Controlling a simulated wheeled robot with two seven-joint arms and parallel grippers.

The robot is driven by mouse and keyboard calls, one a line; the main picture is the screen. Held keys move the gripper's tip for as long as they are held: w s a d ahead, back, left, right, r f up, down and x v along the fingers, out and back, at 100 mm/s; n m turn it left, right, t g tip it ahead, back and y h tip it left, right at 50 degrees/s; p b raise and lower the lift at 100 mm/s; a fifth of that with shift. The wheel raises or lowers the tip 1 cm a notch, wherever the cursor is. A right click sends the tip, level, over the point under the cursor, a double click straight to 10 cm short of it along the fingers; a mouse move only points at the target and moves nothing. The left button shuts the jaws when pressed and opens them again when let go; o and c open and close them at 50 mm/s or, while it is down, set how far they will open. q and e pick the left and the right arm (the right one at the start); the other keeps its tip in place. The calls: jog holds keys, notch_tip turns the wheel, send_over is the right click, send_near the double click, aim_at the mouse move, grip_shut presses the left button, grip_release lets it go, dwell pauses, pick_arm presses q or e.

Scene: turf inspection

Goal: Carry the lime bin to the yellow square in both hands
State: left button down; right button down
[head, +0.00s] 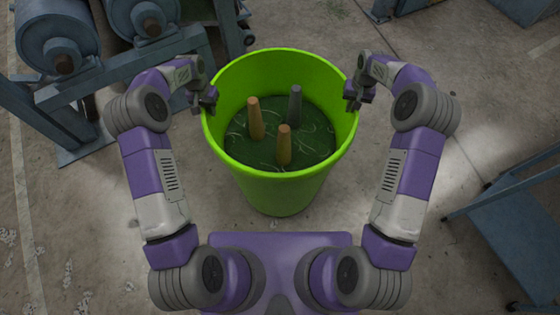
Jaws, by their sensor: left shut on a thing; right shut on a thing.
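The lime bin (279,191) is in front of me in the middle of the head view, upright and open at the top. Inside it are a dark green bed with pale strands, two orange-brown pegs (256,118) and one grey peg (295,106). My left gripper (207,103) is shut on the bin's left rim. My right gripper (353,100) is shut on its right rim. The bin's base is partly visible, and I cannot tell whether it touches the floor. No yellow square shows in this view.
Blue-grey machinery with rollers (62,60) stands at the upper left, close to my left arm. A blue metal stand (515,225) is at the right. Blue equipment edges show at the top right. The concrete floor (400,270) is bare between them, with worn pale marks at the left.

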dwell(0.9)
pick_arm(q)
jog(key=shift+w+r, duration=0.2)
pick_arm(e)
jog(key=shift+w+r, duration=0.2)
jog(key=shift+r, duration=0.05)
pick_arm(q)
jog(key=shift+r, duration=0.1)
pick_arm(e)
jog(key=shift+r, duration=0.1)
